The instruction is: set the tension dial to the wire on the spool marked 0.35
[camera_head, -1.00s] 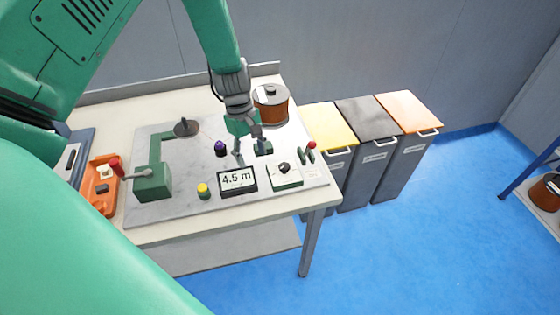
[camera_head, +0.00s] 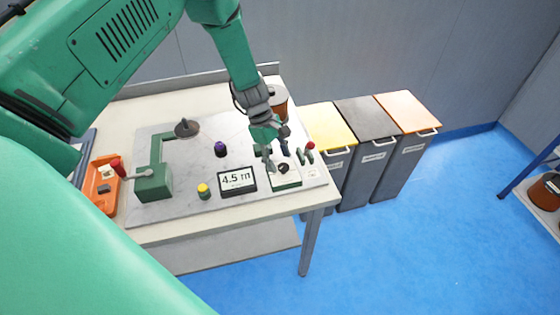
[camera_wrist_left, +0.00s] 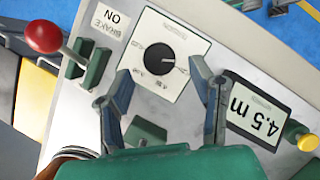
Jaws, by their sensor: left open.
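The tension dial (camera_head: 283,168) is a black knob on a white plate on the bench. It shows larger in the left wrist view (camera_wrist_left: 159,58), where the scale marks are too small to read. My left gripper (camera_head: 279,160) is open above the dial's plate. In the left wrist view its two fingers (camera_wrist_left: 160,100) stand apart, one on each side of the dial and short of it, with nothing between them. The copper-coloured wire spool (camera_head: 279,98) stands behind the gripper, partly hidden; its marking cannot be read. My right gripper is not in view.
A display (camera_head: 237,180) reading 4.5 m and a yellow button (camera_head: 204,190) stand left of the dial. A red-knobbed brake lever (camera_wrist_left: 44,37) stands beside it. An orange tray (camera_head: 103,187) lies at the left. Bins (camera_head: 371,115) stand right of the bench.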

